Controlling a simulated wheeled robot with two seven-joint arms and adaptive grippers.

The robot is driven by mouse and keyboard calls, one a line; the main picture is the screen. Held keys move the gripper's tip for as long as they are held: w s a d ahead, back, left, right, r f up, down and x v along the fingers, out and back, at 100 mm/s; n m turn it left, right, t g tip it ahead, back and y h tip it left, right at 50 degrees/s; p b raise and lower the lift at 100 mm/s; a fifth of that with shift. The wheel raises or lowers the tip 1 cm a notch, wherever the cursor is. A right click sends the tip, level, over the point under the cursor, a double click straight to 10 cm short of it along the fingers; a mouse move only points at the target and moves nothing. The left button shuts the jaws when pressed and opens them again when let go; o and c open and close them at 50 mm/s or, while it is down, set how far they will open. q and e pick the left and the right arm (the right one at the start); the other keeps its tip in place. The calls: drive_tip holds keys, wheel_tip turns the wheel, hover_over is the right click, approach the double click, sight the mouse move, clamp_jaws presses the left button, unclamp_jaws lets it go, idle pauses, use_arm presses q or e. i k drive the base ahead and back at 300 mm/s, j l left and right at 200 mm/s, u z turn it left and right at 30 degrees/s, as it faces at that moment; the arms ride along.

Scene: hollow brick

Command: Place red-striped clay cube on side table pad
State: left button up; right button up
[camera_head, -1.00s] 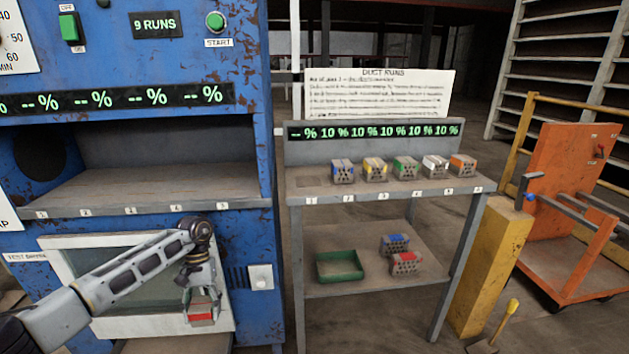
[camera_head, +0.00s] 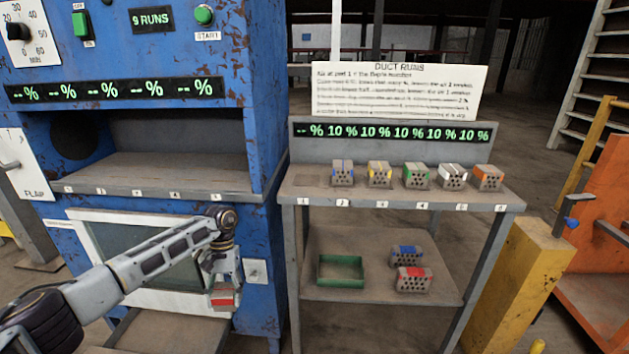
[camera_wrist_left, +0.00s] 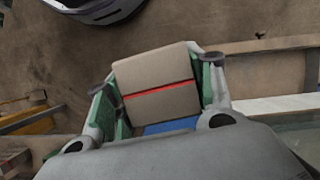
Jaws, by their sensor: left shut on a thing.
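My left gripper (camera_head: 222,287) is shut on the red-striped clay cube (camera_head: 225,299), in front of the blue cabinet's lower door. In the left wrist view the cube (camera_wrist_left: 157,88) is tan with a thin red stripe, held between the green-padded fingers. The side table (camera_head: 400,197) stands to the right of the gripper. Its top has a bare pad (camera_head: 307,181) at the far left, by label 1. My right gripper is out of view.
The lower shelf (camera_head: 345,245) holds a green tray (camera_head: 341,284), a blue-topped brick (camera_head: 406,256) and a red-topped brick (camera_head: 412,279). The blue cabinet (camera_head: 262,100) is close on the left. A yellow post (camera_head: 520,270) stands right of the table.

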sight(307, 180)
drive_tip(key=l+u, duration=0.2)
drive_tip(key=l, duration=0.65)
drive_tip(key=k+l+u, duration=0.2)
drive_tip(key=l, duration=0.7)
drive_tip(key=i, duration=0.1)
